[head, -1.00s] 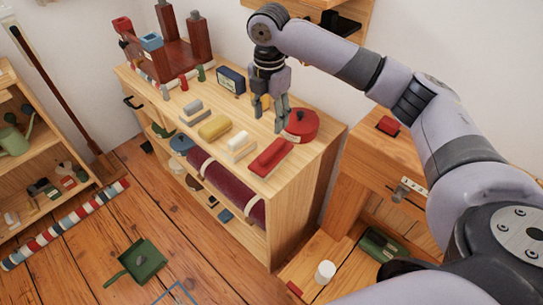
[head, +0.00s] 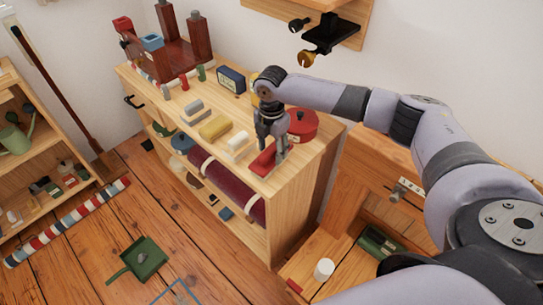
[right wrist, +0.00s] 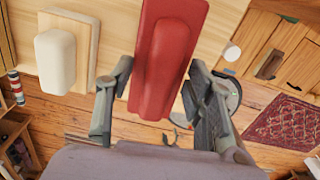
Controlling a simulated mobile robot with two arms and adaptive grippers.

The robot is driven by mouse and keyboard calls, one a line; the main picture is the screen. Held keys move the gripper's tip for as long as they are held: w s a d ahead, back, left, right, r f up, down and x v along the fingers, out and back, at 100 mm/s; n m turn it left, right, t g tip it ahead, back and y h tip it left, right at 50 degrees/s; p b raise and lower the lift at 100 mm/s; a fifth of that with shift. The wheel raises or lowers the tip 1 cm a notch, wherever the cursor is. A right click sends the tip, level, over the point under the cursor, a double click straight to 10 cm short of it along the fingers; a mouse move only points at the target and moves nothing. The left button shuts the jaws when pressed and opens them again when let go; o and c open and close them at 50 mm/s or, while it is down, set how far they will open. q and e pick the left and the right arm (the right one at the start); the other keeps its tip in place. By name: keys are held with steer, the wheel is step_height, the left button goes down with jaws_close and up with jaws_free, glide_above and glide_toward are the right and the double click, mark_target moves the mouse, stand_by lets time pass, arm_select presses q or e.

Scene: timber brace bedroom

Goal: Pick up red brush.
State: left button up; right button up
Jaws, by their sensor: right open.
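The red brush (head: 262,164) lies on top of the wooden cabinet (head: 287,178), near its front right edge. My right gripper (head: 273,146) is directly over it and hides part of it. In the right wrist view the brush (right wrist: 166,60) runs between the two fingers of the open gripper (right wrist: 161,70), one finger on each side. I cannot tell whether the fingers touch it. My left gripper is not in view.
A white brush with a wooden back (head: 238,144) and a yellow one (head: 214,127) lie left of the red brush. A round red tin (head: 303,122) stands close behind the gripper. A dark blue box (head: 231,80) stands farther back.

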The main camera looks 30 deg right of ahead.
steer(key=shift+c, duration=0.5)
jaws_close()
